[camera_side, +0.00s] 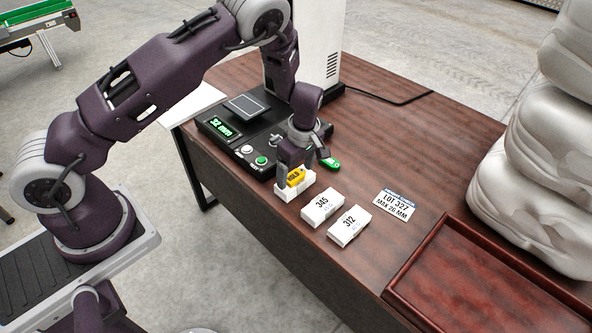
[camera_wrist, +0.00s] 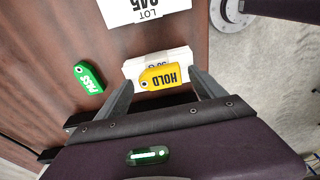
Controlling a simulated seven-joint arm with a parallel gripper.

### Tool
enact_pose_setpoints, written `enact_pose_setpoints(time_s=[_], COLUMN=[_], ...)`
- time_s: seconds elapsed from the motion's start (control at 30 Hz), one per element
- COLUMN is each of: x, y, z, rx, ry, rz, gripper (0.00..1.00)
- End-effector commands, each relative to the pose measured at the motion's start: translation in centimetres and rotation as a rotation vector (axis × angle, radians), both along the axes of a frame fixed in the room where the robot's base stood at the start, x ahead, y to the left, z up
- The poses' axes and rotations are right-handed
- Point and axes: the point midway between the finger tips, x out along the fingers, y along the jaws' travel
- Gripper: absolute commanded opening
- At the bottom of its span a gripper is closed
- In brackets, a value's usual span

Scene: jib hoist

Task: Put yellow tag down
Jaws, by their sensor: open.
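The yellow tag (camera_side: 296,176), marked HOLD, is at a white block (camera_side: 294,190) beside the black console's front corner. In the wrist view the yellow tag (camera_wrist: 165,77) lies over part of the white block (camera_wrist: 132,68) and covers some of its print. My gripper (camera_side: 295,177) is low over the block, with its fingers to either side of the tag. The wrist view shows my gripper (camera_wrist: 160,88) open, with gaps between the fingers and the tag. Whether the tag lies flat on the block is hard to tell.
A green PASS tag (camera_side: 331,163) lies close by on the right. White blocks marked 345 (camera_side: 322,207) and 312 (camera_side: 349,225) and a LOT 327, MAX 26 MM card (camera_side: 394,205) are nearby. The console display (camera_side: 221,128) reads 32 mm. A wooden tray (camera_side: 440,262) and pale sacks (camera_side: 550,150) stand right.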

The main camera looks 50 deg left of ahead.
Motion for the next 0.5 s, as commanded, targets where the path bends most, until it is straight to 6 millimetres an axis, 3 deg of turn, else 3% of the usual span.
enact_pose_setpoints(time_s=[0.13, 0.4, 0.5], x=[0.1, 0.1, 0.0], y=[-0.4, -1.5, -1.7], z=[2.4, 9.5, 11.1], rx=[0.000, -0.001, -0.001], ry=[-0.005, -0.004, -0.001], rz=[-0.003, -0.002, -0.002], gripper=[0.79, 0.79, 0.79])
